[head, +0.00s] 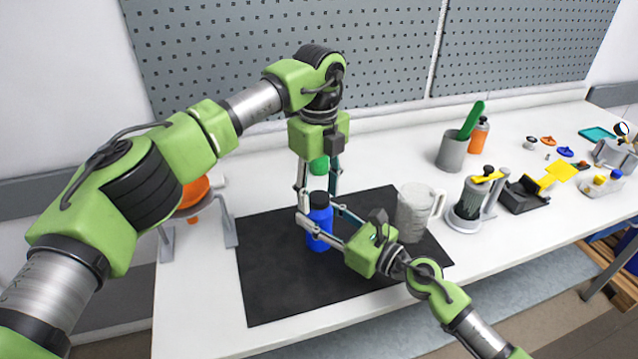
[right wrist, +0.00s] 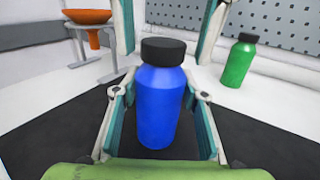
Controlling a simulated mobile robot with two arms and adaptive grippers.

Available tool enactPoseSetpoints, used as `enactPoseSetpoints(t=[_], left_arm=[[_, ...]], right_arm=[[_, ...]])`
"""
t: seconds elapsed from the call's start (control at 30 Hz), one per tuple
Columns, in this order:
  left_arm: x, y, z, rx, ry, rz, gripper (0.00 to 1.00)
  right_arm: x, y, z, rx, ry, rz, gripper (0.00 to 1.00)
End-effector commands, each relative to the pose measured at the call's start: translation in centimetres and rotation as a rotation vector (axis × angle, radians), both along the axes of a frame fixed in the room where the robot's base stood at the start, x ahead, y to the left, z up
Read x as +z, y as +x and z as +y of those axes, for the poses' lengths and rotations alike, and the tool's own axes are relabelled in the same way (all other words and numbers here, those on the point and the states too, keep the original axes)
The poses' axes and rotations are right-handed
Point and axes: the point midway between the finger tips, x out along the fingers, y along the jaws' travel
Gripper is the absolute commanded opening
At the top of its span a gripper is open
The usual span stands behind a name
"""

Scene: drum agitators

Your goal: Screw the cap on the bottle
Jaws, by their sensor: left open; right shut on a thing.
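The blue bottle (head: 319,226) stands upright on the black mat, and it also shows in the right wrist view (right wrist: 160,108). Its black cap (right wrist: 162,51) sits on top of the bottle; how tightly it is threaded cannot be told. My right gripper (head: 320,228) is shut on the blue bottle from the front right, with one finger along each side. My left gripper (head: 318,191) points straight down over the bottle and is open. In the right wrist view its fingers stand apart at either side of the cap, with gaps showing between them and the cap.
A green bottle (right wrist: 240,62) with a black cap stands behind. A grey mug (head: 412,214) stands right on the mat (head: 275,292). An orange funnel (head: 193,192) in a stand is at left. Lidded canister (head: 470,202) and other items are farther right. The mat's front is clear.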

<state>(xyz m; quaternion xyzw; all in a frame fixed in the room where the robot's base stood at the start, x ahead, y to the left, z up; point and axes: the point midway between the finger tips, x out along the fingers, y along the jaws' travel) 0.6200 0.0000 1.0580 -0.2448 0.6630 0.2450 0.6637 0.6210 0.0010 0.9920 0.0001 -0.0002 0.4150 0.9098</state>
Motion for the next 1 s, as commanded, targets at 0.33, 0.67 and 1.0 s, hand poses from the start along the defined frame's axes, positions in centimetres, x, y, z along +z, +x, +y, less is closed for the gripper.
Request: enactPoseSetpoints(t=[0.33,0.67,1.0], left_arm=[[0.00,0.01,0.01,0.000,0.000,0.000,0.08],[0.03,0.01,0.01,-0.091,0.000,0.000,0.06],[-0.01,0.03,-0.02,-0.667,0.000,0.000,0.06]], right_arm=[[-0.19,-0.06,0.02,0.001,-0.002,0.003,0.00],[-0.19,-0.07,0.03,0.001,-0.002,0.003,0.00],[-0.19,-0.07,0.03,0.001,-0.002,0.003,0.00]])
